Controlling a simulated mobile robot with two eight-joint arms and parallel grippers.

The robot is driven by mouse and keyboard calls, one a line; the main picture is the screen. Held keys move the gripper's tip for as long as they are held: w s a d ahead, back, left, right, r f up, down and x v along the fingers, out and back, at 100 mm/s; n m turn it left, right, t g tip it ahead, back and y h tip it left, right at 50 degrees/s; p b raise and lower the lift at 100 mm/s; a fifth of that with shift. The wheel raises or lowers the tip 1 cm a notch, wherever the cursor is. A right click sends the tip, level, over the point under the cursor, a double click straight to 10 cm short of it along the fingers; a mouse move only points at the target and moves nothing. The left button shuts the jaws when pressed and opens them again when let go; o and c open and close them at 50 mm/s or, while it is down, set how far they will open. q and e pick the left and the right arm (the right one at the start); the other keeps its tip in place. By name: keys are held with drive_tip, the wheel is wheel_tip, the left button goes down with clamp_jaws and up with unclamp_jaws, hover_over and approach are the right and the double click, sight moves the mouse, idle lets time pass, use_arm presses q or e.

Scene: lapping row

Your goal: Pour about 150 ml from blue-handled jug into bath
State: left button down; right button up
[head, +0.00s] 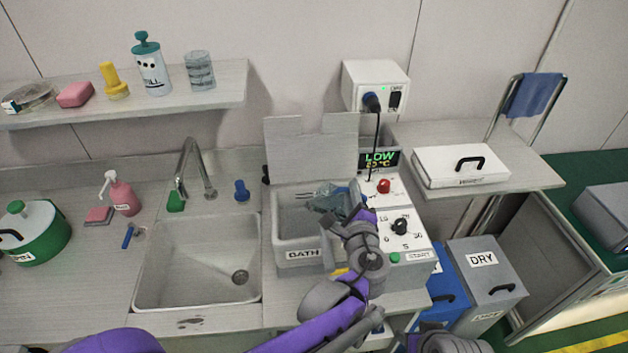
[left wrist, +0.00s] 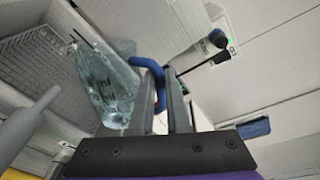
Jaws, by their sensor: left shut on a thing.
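The blue-handled jug (head: 327,198) is clear and hangs tilted over the right part of the bath. In the left wrist view the jug (left wrist: 105,88) has dark markings, and its blue handle (left wrist: 153,72) lies between my fingers. My left gripper (head: 362,212) is shut on this handle; its fingers (left wrist: 166,95) show up close in the wrist view. The grey bath (head: 300,254) is open, with its lid raised behind. A wire mesh basket (left wrist: 27,70) shows inside it. I cannot make out a stream or the liquid level.
A display (head: 380,159) reads LOW above the control panel (head: 412,228). A black cable hangs from the white wall box (head: 376,86) just right of the jug. The sink (head: 197,262) is left of the bath, with a tap (head: 190,165).

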use_arm(q)
drive_tip(key=shift+w+d+r+t+h+p, duration=0.3)
drive_tip(key=shift+w+r+t+h, duration=0.4)
drive_tip(key=shift+w+r, duration=0.15)
drive_tip(key=a, duration=0.1)
drive_tip(key=w+a+f+y, duration=0.1)
drive_tip(key=shift+w+a+f+p, duration=0.15)
drive_tip(key=shift+a+f+p, duration=0.15)
drive_tip(key=shift+a, duration=0.1)
drive_tip(key=shift+r+y, duration=0.3)
drive_tip(key=shift+r, duration=0.15)
drive_tip(key=w+a, duration=0.1)
drive_tip(key=w+a+y+p, duration=0.1)
drive_tip(key=shift+a+f, duration=0.4)
drive_tip(key=shift+n, duration=0.8)
drive_tip(key=w+p, duration=0.2)
drive_tip(key=w, duration=0.5)
drive_tip(key=shift+d, duration=0.15)
drive_tip(key=shift+w+r+n, duration=0.2)
drive_tip(key=shift+n, duration=0.3)
use_arm(e)
drive_tip(key=w+a+r, duration=0.1)
drive_tip(key=w+r, duration=0.4)
drive_tip(key=r, duration=0.2)
drive_tip(key=shift+r+t, duration=0.25)
drive_tip(key=shift+t, duration=0.15)
